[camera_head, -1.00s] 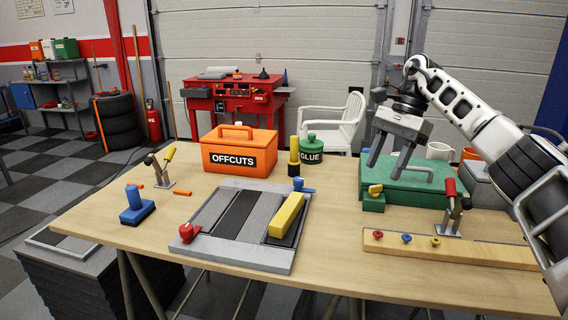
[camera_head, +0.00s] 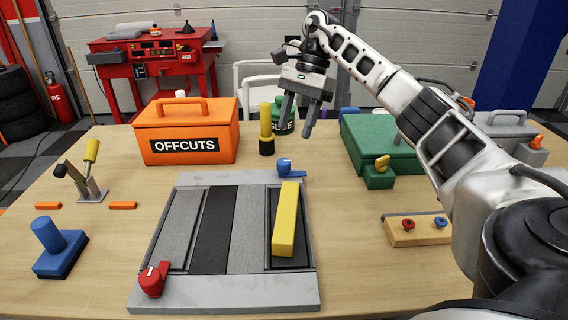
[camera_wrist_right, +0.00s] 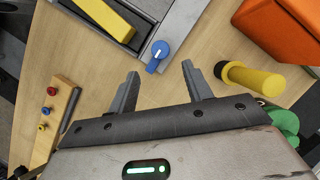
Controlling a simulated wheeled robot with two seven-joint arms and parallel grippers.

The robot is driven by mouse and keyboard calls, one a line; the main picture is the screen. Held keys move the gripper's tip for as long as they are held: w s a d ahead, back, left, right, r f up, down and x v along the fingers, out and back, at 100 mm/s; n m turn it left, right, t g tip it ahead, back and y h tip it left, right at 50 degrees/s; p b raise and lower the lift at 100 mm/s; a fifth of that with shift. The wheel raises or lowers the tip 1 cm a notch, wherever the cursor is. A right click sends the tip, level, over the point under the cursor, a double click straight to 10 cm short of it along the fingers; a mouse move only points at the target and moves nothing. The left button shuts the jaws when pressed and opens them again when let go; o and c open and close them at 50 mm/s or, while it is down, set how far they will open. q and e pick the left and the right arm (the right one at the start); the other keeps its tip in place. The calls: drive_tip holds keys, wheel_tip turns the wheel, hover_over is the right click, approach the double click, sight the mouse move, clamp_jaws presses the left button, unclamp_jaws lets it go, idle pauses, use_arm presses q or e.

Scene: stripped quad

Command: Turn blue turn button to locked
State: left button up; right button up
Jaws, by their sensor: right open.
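The blue turn button (camera_head: 285,166) sits at the far right corner of the grey framed panel (camera_head: 225,290). It also shows in the right wrist view (camera_wrist_right: 157,55), with a white mark on its round top. My right gripper (camera_head: 296,132) is open and empty, held in the air above and behind the blue turn button. In the right wrist view the open fingertips (camera_wrist_right: 160,70) point toward the button, which lies between and beyond them, apart from both. My left gripper is not in view.
A red turn button (camera_head: 152,280) is at the panel's near left corner. A yellow bar (camera_head: 286,222) lies on the panel's right side. A yellow-and-black cylinder (camera_head: 266,130), orange OFFCUTS box (camera_head: 190,128) and green case (camera_head: 372,150) stand close around the gripper.

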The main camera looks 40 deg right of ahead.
sight(284, 160)
drive_tip(key=x, duration=0.8)
drive_tip(key=shift+a+f, duration=0.15)
drive_tip(key=c, duration=1)
